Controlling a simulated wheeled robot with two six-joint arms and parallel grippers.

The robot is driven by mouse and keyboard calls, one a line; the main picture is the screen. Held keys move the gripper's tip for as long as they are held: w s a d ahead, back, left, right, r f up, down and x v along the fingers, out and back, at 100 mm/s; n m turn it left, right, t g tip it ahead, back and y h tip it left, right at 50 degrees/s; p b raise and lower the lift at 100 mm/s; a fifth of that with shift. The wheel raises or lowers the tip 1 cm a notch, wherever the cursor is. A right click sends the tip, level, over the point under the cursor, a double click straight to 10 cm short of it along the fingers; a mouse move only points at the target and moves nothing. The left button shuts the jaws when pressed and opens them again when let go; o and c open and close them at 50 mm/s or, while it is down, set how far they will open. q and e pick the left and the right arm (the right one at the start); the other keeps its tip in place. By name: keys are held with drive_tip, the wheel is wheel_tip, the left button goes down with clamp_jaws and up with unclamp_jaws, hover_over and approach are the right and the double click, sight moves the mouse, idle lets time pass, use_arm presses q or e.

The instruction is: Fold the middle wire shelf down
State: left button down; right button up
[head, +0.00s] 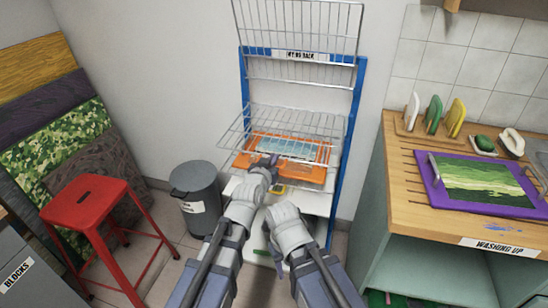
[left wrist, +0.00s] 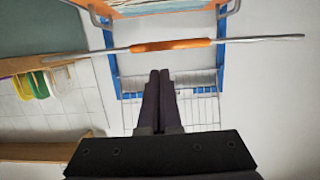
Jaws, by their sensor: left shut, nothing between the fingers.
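The middle wire shelf (head: 240,133) stands out roughly level from the blue-framed drying rack (head: 354,110), above an orange tray (head: 310,173). In the left wrist view it seems to show edge-on, as a thin metal bar with an orange grip (left wrist: 170,45). My left gripper (head: 272,160) is shut and empty at the shelf's front, in front of its middle part. Its closed dark fingers (left wrist: 160,72) show below the bar in the left wrist view; I cannot tell whether they touch it. My right gripper (head: 285,212) is low in front of the rack; its fingers are not clear.
The upper wire shelf (head: 296,25) stands upright above the label. A grey bin (head: 195,185) and a red stool (head: 90,200) stand left.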

use_arm(q)
drive_tip(key=shift+s+f+b, duration=0.2)
drive_tip(key=shift+f+b, duration=0.9)
drive_tip(key=shift+f, duration=0.25)
drive_tip(key=shift+s+f+b, duration=0.2)
drive_tip(key=shift+f+b, duration=0.85)
drive_tip(key=shift+f, duration=0.25)
use_arm(e)
drive_tip(key=shift+s+f, duration=0.15)
drive_tip(key=shift+f, duration=2.5)
use_arm(q)
drive_tip(key=shift+a+f, duration=0.1)
drive_tip(key=shift+a, duration=0.05)
use_arm(e)
drive_tip(key=shift+f, duration=0.15)
use_arm(q)
drive_tip(key=s+a+f+t+b, duration=0.1)
drive_tip(key=s+a+f+b, duration=0.1)
drive_tip(key=s+f+b, duration=0.3)
drive_tip(key=shift+s+b, duration=0.3)
drive_tip(key=shift+b, duration=0.75)
use_arm(e)
wheel_tip(320, 180, down, 7)
drive_tip(key=shift+s+a, duration=0.15)
drive_tip(key=shift+s, duration=0.3)
use_arm(q)
drive_tip(key=shift+d, duration=0.1)
